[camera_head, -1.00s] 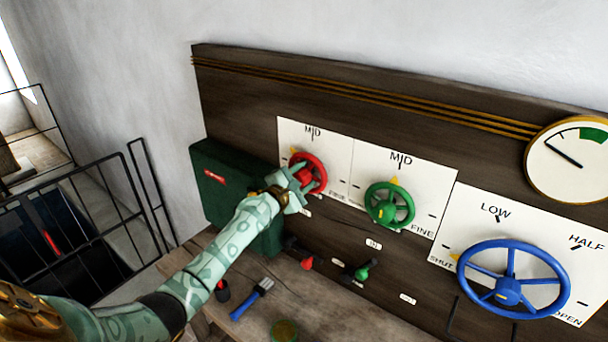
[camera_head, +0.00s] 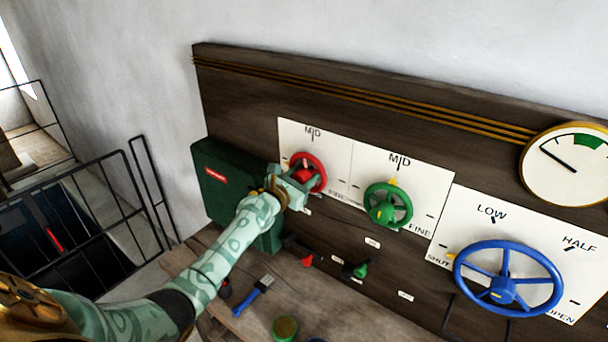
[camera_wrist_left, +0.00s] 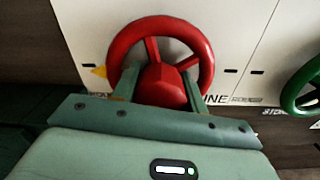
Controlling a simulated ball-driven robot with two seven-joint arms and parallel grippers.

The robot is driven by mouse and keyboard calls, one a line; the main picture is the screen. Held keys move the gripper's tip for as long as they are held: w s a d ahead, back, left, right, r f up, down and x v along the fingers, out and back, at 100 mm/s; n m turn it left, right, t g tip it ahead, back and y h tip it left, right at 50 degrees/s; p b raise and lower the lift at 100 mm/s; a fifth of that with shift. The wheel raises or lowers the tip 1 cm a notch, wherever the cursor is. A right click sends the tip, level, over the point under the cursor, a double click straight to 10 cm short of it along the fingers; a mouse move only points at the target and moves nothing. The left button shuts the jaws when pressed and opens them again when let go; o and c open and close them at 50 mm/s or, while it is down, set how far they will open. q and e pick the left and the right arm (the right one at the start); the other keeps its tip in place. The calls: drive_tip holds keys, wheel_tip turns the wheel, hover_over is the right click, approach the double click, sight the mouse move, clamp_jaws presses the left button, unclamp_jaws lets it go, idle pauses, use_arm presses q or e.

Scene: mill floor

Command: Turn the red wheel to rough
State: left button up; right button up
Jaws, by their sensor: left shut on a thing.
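The red wheel (camera_head: 318,163) is mounted on a white plate (camera_head: 342,157) at the left of the dark wooden panel. MID is printed above it and FINE at its lower right; a rough mark is not readable. My left gripper (camera_head: 305,178) is at the wheel and covers its lower left. In the left wrist view the red wheel (camera_wrist_left: 196,36) shows its hub between the two fingers (camera_wrist_left: 160,92), which are shut on it. A yellow pointer (camera_wrist_left: 100,71) shows at the rim's left side there. My right gripper is not in view.
A green wheel (camera_head: 404,199) and a large blue wheel (camera_head: 548,262) stand to the right. A dark green box (camera_head: 222,172) is left of the red wheel. Small red and green levers (camera_head: 361,270) sit below. A brush (camera_head: 254,297) lies on the bench.

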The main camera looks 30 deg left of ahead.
use_arm(q)
drive_tip(key=shift+f+n, duration=0.15)
drive_tip(key=shift+n, duration=0.25)
drive_tip(key=o, duration=1)
drive_tip(key=s+a+p, duration=0.1)
drive_tip(key=s, duration=1.5)
drive_tip(key=shift+s, duration=0.15)
